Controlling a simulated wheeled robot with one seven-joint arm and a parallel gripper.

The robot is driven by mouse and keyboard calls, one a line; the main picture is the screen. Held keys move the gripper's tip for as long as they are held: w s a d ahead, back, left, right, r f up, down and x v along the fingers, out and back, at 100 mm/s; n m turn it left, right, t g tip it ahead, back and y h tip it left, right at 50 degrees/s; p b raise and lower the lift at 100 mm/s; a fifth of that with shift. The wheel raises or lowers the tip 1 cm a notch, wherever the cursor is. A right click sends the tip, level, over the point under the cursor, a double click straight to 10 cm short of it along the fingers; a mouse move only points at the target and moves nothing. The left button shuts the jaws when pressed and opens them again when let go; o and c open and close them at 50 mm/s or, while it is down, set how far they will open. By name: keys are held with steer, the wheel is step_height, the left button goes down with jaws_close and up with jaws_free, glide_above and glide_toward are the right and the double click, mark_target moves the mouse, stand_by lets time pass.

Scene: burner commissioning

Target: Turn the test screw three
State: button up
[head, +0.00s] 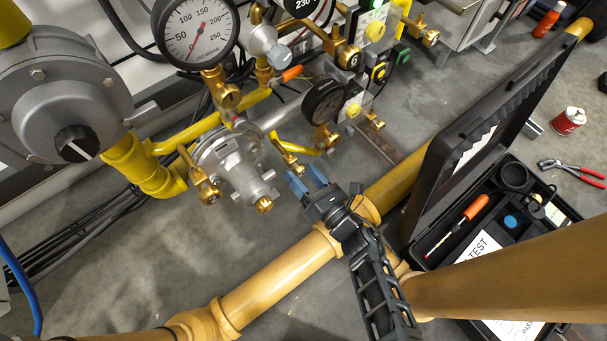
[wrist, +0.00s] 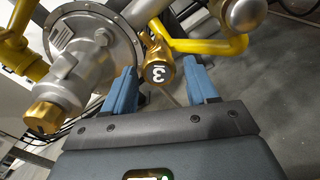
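The test screw marked 3 (wrist: 158,73) is a small brass fitting with a white numeral on its dark end face. In the wrist view it shows between my two blue fingers, near their tips, with a gap on each side. My gripper (wrist: 161,80) is open and empty. In the head view my gripper (head: 307,180) is just below and right of a small brass fitting (head: 289,160), beside the silver regulator (head: 236,168); no number is readable on that fitting. Whether the fingertips reach around the screw or stop short of it, I cannot tell.
A yellow pipe (head: 275,277) runs diagonally under my arm. Pressure gauges (head: 195,35) and other brass fittings (head: 228,97) crowd the area above my gripper. An open black case (head: 440,190) stands to the right. Grey floor (head: 95,270) shows at the lower left.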

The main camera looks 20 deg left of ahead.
steer(key=shift+o, duration=0.3)
steer(key=shift+d+r, duration=0.1)
steer(key=shift+d, duration=0.1)
steer(key=p+v, duration=0.2)
steer(key=v, duration=0.5)
steer(key=shift+s+d+p, duration=0.15)
steer(key=shift+d+p, duration=0.05)
steer(key=shift+p, duration=0.2)
steer(key=shift+s, duration=0.1)
